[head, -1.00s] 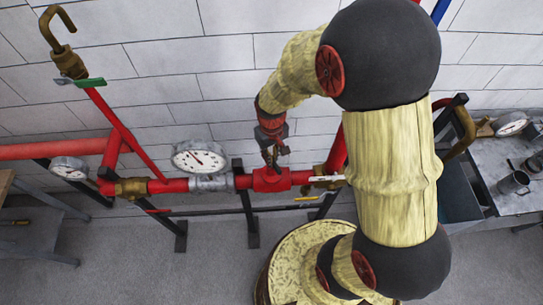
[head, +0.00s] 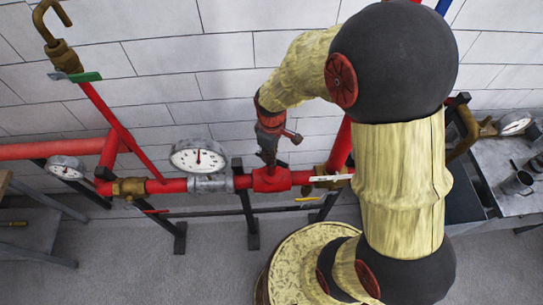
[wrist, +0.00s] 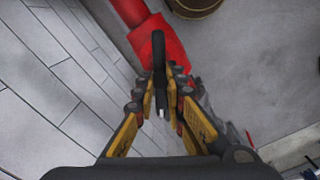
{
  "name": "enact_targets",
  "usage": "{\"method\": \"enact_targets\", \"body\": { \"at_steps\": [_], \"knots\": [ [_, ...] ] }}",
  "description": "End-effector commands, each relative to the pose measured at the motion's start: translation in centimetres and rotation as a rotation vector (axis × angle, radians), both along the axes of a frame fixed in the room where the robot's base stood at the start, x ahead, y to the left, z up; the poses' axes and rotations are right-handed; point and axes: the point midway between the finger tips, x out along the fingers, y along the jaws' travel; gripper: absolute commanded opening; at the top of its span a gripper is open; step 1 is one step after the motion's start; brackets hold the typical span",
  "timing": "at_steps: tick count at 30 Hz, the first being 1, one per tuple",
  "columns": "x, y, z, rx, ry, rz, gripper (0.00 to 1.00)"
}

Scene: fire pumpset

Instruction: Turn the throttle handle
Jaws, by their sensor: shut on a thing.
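The throttle handle (wrist: 159,52) shows in the wrist view as a dark upright bar in front of a red valve body (wrist: 150,45). My gripper (wrist: 163,85) has its two yellow-sided fingers closed in around this bar. In the head view the gripper (head: 269,157) points down at the red valve body (head: 270,180) in the pipe line. The handle is mostly hidden there by the fingers.
A large gauge (head: 198,158) stands on the pipe left of the valve. A brass valve with a white lever (head: 332,178) is close on the right. A green-handled valve (head: 84,77) is at upper left. The tiled wall is behind; a grey table (head: 490,190) is at right.

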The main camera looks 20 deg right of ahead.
Motion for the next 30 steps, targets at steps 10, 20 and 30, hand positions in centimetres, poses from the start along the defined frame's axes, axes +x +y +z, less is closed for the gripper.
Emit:
{"method": "enact_targets", "body": {
  "at_steps": [10,20,30],
  "knots": [
    [0.01,0.0,0.01,0.0,0.0,0.048,0.0],
    [0.02,-0.01,0.01,0.0,0.0,0.047,0.15],
    [0.01,0.0,0.0,0.0,0.0,0.046,0.3]
  ]
}}
